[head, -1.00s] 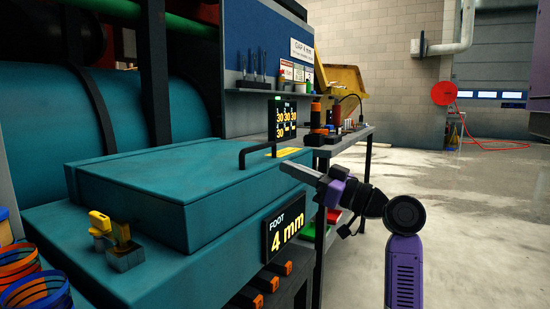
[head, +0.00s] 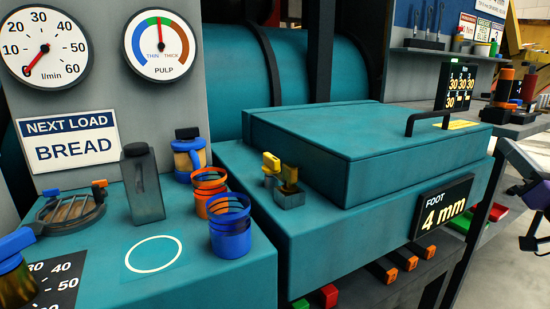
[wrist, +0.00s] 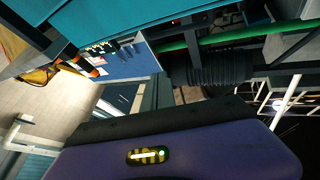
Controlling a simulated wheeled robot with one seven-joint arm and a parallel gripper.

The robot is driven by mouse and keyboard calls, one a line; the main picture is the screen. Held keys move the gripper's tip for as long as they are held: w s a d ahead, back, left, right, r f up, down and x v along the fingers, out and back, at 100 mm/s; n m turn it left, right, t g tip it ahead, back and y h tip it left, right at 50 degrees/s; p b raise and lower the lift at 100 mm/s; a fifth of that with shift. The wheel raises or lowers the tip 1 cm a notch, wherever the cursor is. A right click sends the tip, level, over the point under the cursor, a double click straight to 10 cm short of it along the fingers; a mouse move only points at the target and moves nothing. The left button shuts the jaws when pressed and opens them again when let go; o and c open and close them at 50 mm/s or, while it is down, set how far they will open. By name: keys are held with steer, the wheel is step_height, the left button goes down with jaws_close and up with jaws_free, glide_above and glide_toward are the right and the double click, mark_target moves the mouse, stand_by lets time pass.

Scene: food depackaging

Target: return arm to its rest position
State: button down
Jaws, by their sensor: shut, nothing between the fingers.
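My gripper (head: 506,150) shows only in part at the right edge of the head view, with purple parts of my arm around it cut off by the frame. It is shut and empty, to the right of the teal machine's lid (head: 370,140) and the "FOOT 4 mm" sign (head: 446,207). Its gap to the machine is hard to judge. In the wrist view a purple housing of mine fills the bottom, and the fingers cannot be made out.
On the teal counter at left stand a grey bottle (head: 143,190), an orange cup (head: 209,186) and a blue cup (head: 230,228). A black handle (head: 428,118) rises from the machine's lid. A shelf (head: 440,52) and a bench with tools are behind at right.

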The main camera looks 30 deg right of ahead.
steer(key=s+a+f+m+g+h, duration=0.1)
steer(key=a+f+m+g+h, duration=0.1)
steer(key=a+f, duration=0.75)
steer(key=s+a+f+m+g+h, duration=0.15)
steer(key=a+f, duration=0.45)
steer(key=f, duration=0.6)
steer(key=s+a+f+n+g+y, duration=0.1)
steer(key=s+a+f+n+y, duration=0.35)
steer(key=s+a, duration=0.35)
steer(key=s+a+f+n+g+y, duration=0.1)
steer(key=s+a+f+n+y, duration=0.3)
steer(key=a, duration=0.6)
steer(key=s+a+f+n+g+y, duration=0.1)
steer(key=s+a+f+n+y, duration=0.1)
steer(key=s+a+f+y, duration=0.5)
step_height(320, 180, up, 29)
steer(key=a+h+p, duration=0.2)
steer(key=h+p, duration=0.1)
steer(key=p, duration=2.5)
steer(key=shift+s+a, duration=0.2)
